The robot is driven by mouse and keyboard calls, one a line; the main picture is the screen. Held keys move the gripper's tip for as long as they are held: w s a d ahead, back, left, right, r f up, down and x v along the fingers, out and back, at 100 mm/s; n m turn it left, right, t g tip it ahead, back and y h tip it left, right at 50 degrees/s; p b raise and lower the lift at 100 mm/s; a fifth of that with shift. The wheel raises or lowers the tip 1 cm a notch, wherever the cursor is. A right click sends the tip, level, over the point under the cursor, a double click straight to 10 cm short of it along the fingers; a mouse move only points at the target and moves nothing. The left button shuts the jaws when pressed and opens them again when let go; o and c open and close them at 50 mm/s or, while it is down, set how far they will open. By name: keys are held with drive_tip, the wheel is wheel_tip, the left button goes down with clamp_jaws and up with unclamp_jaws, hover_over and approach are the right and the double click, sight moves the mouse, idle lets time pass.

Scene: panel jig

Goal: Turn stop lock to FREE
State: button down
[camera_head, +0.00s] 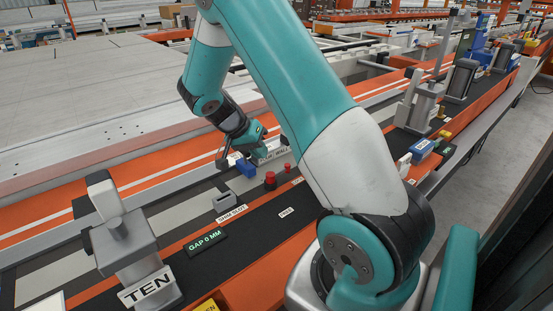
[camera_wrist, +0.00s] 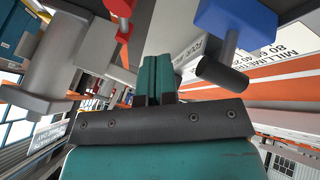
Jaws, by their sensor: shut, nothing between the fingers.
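My gripper (camera_head: 262,155) is over the panel in the middle of the head view, close to a blue block (camera_head: 246,168). In the wrist view its teal fingers (camera_wrist: 157,68) are together with nothing between them. A blue block with a dark round-ended rod (camera_wrist: 222,74) is to their right, apart from them. A red part (camera_wrist: 122,12) is to their upper left. In the head view two red knobs (camera_head: 270,181) stand right of the blue block. A small white label reading FREE (camera_head: 286,212) lies below them. I cannot tell which part is the stop lock or how it is set.
A green display reads GAP 0 MM (camera_head: 205,241). A grey clamp-like fixture (camera_head: 122,240) with a TEN label stands at front left. A small grey block (camera_head: 225,201) sits on the rail. Grey cylinders (camera_head: 424,103) stand at the right. The dark strip near the display is largely clear.

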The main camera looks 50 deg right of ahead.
sight(279, 173)
drive_tip(key=shift+x, duration=1)
drive_tip(key=s, duration=0.2)
drive_tip(key=shift+s+d, duration=0.25)
drive_tip(key=shift+d, duration=0.1)
drive_tip(key=shift+s+d+f+p, duration=0.2)
drive_tip(key=shift+s+d+p, duration=0.1)
drive_tip(key=shift+s, duration=0.25)
